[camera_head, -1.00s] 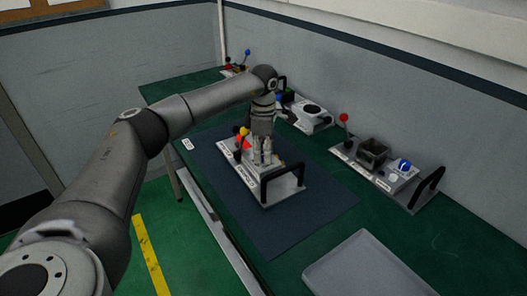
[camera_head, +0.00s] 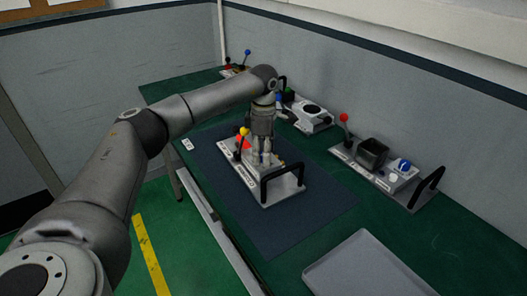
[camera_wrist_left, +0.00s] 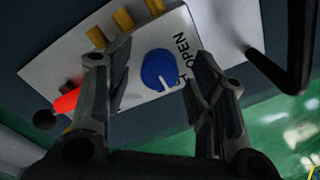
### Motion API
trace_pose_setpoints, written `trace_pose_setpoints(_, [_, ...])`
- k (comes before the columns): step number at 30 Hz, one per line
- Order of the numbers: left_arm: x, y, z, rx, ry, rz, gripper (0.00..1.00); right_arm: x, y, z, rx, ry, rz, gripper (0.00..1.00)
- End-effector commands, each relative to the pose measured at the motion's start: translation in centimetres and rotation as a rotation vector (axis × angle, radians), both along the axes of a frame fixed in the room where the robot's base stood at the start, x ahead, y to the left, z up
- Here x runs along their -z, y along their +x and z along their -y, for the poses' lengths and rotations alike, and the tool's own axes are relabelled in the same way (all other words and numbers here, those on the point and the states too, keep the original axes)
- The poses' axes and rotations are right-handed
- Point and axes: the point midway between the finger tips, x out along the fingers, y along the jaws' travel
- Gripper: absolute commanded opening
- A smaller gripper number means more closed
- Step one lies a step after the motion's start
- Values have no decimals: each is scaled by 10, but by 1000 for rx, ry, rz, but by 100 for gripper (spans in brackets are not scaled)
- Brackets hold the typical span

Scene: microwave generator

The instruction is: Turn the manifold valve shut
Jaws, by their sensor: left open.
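The manifold (camera_head: 281,186) is a pale plate with a black handle, standing on the dark blue mat in the middle of the bench. In the left wrist view its valve is a round blue knob (camera_wrist_left: 160,70) with a white pointer line, beside the printed word OPEN. My left gripper (camera_head: 262,163) points down over the manifold. In the left wrist view its two fingers (camera_wrist_left: 157,95) are apart, one on each side of the knob in the picture, with nothing between them held. I cannot tell whether they touch the knob. The head view hides the knob behind the gripper. My right gripper is not in view.
Brass fittings (camera_wrist_left: 123,20) and a red part (camera_wrist_left: 67,102) sit on the manifold near the knob. Black handle (camera_head: 283,178) rises at its right end. Other panels (camera_head: 385,172) stand along the wall. A grey tray (camera_head: 365,268) lies at the front right.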

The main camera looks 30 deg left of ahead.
Motion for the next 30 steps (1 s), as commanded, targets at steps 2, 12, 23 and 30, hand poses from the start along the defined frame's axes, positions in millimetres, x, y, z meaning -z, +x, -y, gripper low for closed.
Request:
trace_pose_setpoints(2, [0,0,0,0,0,0,51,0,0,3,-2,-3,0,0])
trace_pose_setpoints(12, [-48,1,0,0,-1,5,51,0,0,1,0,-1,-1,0])
trace_pose_setpoints(23, [-111,1,0,0,0,2,51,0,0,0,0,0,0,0])
trace_pose_setpoints(30, [-120,0,0,0,0,0,51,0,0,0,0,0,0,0])
